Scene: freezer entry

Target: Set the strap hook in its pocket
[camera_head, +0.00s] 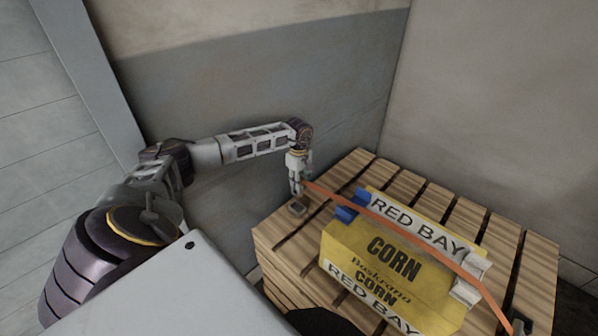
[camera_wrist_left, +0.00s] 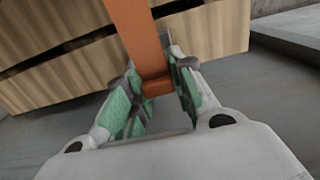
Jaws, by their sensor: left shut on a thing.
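An orange strap (camera_head: 400,221) runs over the yellow corn box (camera_head: 374,264) from my left gripper to the lower right. My left gripper (camera_head: 297,191) points down at the pallet's left corner and is shut on the strap's hook end. In the left wrist view the orange hook end (camera_wrist_left: 157,87) sits between the green pads of my left gripper (camera_wrist_left: 153,79); the hook's shape is mostly hidden. A small dark grey pocket (camera_head: 297,207) is on the pallet edge just below the fingers; I cannot tell whether the hook touches it. My right gripper is not in view.
The box stands on a slatted wooden pallet (camera_head: 462,217). Blue corner guards (camera_head: 352,206) and pale ones (camera_head: 467,291) sit under the strap on the box edges. A dark fitting (camera_head: 521,325) is at the strap's far end. Grey walls stand close behind the pallet.

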